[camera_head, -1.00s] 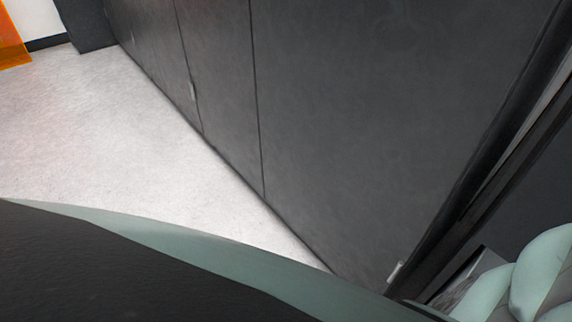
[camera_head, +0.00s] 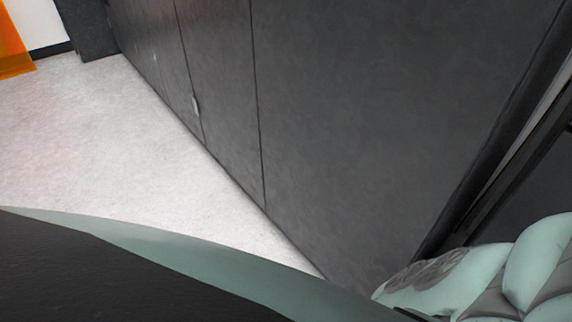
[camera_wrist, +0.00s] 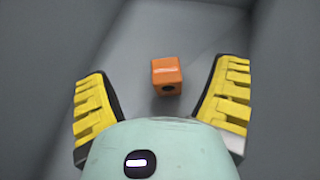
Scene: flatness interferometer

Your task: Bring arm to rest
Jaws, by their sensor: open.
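My gripper (camera_wrist: 160,105) shows in the wrist view with its two yellow-padded fingers spread wide apart. Nothing is between the pads. A small orange block (camera_wrist: 167,76) with a dark round spot on its front face lies beyond the fingertips, on a grey surface. It is apart from both fingers. In the head view, part of my pale green arm shows at the lower right. The gripper itself is out of that view.
Tall dark grey panels (camera_head: 330,120) run along the right of the head view, close to my arm. A pale floor (camera_head: 90,140) lies open at the left. An orange object (camera_head: 12,45) stands at the far left edge. Grey walls (camera_wrist: 45,60) flank the gripper.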

